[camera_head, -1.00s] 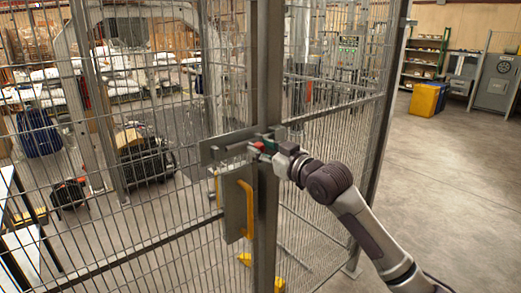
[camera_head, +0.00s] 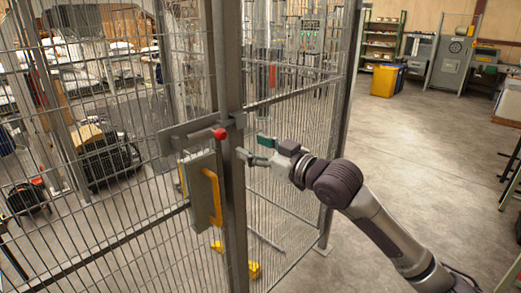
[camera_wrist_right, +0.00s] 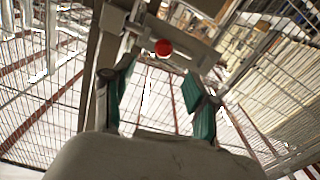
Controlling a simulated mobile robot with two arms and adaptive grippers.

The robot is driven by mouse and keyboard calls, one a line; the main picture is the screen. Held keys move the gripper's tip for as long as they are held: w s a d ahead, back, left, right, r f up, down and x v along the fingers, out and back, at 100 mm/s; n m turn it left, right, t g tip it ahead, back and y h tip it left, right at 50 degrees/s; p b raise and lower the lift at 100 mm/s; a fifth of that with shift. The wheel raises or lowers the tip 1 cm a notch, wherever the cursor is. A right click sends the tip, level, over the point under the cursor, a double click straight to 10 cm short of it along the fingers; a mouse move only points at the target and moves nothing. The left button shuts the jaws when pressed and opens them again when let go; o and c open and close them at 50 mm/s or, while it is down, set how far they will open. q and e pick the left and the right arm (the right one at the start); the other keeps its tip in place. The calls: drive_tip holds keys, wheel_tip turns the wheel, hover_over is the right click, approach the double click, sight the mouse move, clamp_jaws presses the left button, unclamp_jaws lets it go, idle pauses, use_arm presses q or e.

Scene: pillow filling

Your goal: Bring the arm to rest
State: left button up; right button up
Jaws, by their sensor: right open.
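My right gripper (camera_head: 254,148) is open and empty in the head view, just right of the fence post. My right arm comes in from the lower right. A red knob (camera_head: 220,133) sits on the grey latch bar (camera_head: 188,132) across the fence post, to the left of the fingertips and apart from them. In the right wrist view the open fingers with green pads (camera_wrist_right: 156,98) stand on either side, and the red knob (camera_wrist_right: 163,47) shows beyond them. My left gripper is in neither view.
A wire mesh fence (camera_head: 110,215) with a grey post (camera_head: 232,215) stands close on the left. A yellow handle (camera_head: 213,196) is on its gate plate. Open concrete floor (camera_head: 425,150) lies to the right. A yellow bin (camera_head: 384,80) stands farther back.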

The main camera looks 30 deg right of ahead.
drive_tip(key=shift+v, duration=0.8)
